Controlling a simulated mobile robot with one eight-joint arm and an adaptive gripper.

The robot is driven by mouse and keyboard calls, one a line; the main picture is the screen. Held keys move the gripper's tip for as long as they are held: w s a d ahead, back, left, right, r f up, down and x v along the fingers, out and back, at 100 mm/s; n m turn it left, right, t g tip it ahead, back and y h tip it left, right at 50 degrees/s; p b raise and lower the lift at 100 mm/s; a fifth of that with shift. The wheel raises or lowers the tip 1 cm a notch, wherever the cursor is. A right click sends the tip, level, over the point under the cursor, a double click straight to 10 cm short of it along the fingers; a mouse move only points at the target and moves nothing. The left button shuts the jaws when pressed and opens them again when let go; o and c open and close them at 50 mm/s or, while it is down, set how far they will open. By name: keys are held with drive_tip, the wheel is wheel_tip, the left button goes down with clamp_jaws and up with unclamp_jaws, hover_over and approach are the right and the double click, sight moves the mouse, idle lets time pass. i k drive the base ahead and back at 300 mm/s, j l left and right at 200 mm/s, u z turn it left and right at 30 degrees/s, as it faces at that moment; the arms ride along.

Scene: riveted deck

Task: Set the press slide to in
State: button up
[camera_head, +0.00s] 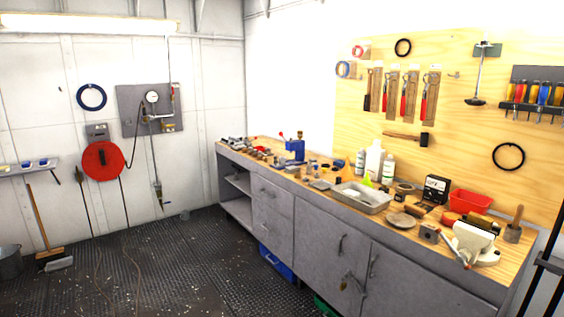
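A small blue machine (295,149) with an upright body stands toward the far end of the workbench; it may be the press. A red-tipped lever (281,135) shows at its left. A white machine (475,243) with a red-and-white handle (454,249) stands at the near right end of the bench; I cannot tell whether this is the press instead. No slide can be made out on either, so its position cannot be told. My gripper is not in view.
The grey workbench (305,230) runs along the right wall, crowded with a metal tray (343,204), bottles, a red bin (470,201) and small tools. A pegboard (450,140) holds tools above. A broom (44,230) stands left. The dark deck (190,265) before the bench is mostly open.

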sight(282, 160)
drive_tip(key=i+l+u, duration=0.25)
drive_tip(key=i, duration=0.3)
drive_tip(key=i+l+u, duration=0.2)
drive_tip(key=i, duration=0.35)
drive_tip(key=i+l+u, duration=0.25)
drive_tip(key=i+l, duration=0.25)
drive_tip(key=i+j+z, duration=0.1)
drive_tip(key=i, duration=0.35)
drive_tip(key=i+j+z, duration=0.1)
drive_tip(key=i, duration=0.4)
drive_tip(key=i+j+z, duration=0.1)
drive_tip(key=i+j, duration=0.15)
drive_tip(key=i, duration=0.2)
drive_tip(key=i+j, duration=0.2)
drive_tip(key=i, duration=0.25)
drive_tip(key=i+l+z, duration=0.5)
drive_tip(key=i, duration=0.3)
